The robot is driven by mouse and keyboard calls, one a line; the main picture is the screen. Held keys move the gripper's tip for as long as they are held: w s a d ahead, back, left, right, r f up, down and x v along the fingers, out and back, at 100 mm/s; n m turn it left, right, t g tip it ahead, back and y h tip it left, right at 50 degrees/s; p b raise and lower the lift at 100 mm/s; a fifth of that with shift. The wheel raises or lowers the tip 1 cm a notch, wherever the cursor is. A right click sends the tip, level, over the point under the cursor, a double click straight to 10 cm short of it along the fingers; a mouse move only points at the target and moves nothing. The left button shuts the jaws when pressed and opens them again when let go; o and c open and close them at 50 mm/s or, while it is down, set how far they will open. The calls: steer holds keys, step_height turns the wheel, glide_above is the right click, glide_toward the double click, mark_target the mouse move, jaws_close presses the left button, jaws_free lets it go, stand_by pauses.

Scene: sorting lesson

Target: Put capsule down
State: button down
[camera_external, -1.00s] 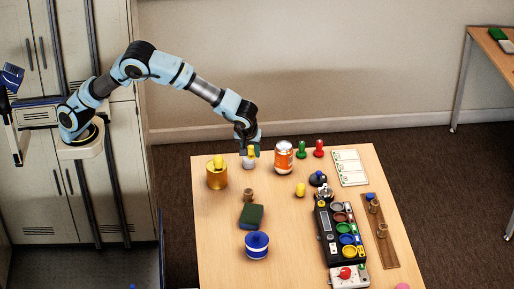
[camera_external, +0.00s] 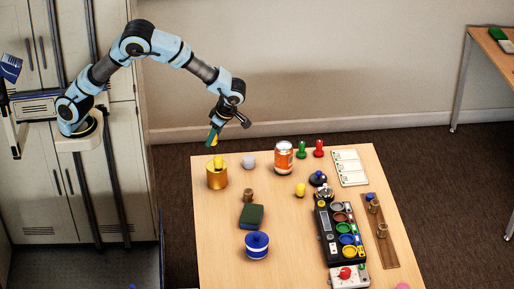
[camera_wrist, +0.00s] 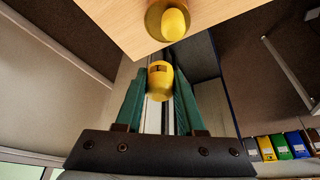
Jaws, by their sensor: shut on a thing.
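My gripper (camera_external: 211,138) is raised near the back left of the table, above and slightly behind a gold cup (camera_external: 217,180). In the wrist view its green fingers (camera_wrist: 160,76) are shut on a yellow capsule (camera_wrist: 160,88), which is held between the tips, clear of the table. Little of the held capsule shows in the external view. The gold cup shows at the top of the wrist view (camera_wrist: 156,22), with another yellow capsule (camera_wrist: 175,24) in it.
On the wooden table (camera_external: 222,235) are a white round object (camera_external: 249,162), an orange can (camera_external: 283,158), green and red pegs, a green block (camera_external: 251,215), a blue pot (camera_external: 257,245) and a dark device with coloured wells (camera_external: 339,235). The front left of the table is clear.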

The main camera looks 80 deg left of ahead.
mark_target(216, 143)
steer(key=shift+f+p, duration=0.4)
steer(key=shift+f, duration=1.7)
steer(key=shift+f, duration=0.3)
steer(key=c, duration=0.5)
jaws_free()
steer(key=b+v, duration=0.2)
steer(key=v, duration=0.9)
steer(key=s+a+f+m+t+h, duration=0.1)
steer(key=s+a+m, duration=0.1)
steer(key=s+m, duration=0.5)
steer(key=s+a+m+t+h, duration=0.1)
steer(key=s+a+m+t, duration=0.1)
steer(key=s+m, duration=0.5)
steer(key=s+a+f+m+t+h, duration=0.1)
steer(key=s+m, duration=0.6)
steer(key=m, duration=0.9)
steer(key=shift+s+a+f+t, duration=0.35)
steer(key=shift+a+t, duration=0.2)
steer(key=shift+t, duration=0.15)
